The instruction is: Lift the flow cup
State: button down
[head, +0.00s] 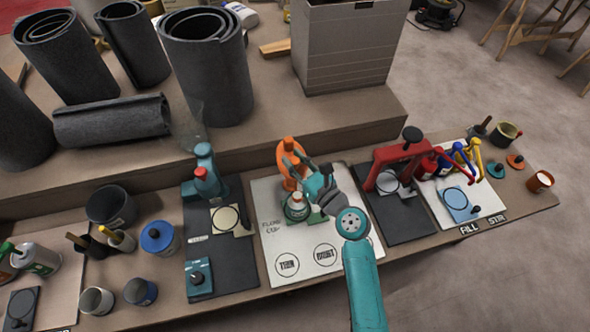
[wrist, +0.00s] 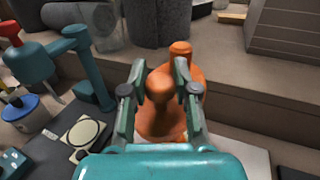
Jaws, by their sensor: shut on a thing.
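The orange flow cup (head: 288,152) stands upright at the back of a white mat (head: 325,230) lettered with its name. In the wrist view its rounded knob (wrist: 162,82) lies between my two fingers, with a wider orange body below and an orange post behind. My gripper (head: 293,165) is shut on the orange flow cup; it also shows in the wrist view (wrist: 160,68). My fingers hide part of its sides. I cannot tell whether its base touches the mat.
A white-and-green container (head: 297,206) stands close below my gripper. A teal stand (head: 205,170) is to the left and a red frame (head: 400,155) to the right. Grey rolls (head: 205,70) and a grey box (head: 343,45) stand on the raised shelf behind.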

notch_tip(320, 180, up, 5)
jog(key=shift+r, duration=0.1)
jog(key=c, duration=0.8)
grip_release()
jog(key=shift+c, duration=0.2)
jog(key=shift+s, duration=0.1)
jog(key=shift+s+d+f, duration=0.2)
jog(key=shift+d, duration=0.1)
jog(key=v, duration=1.1)
jog(key=shift+s, duration=0.15)
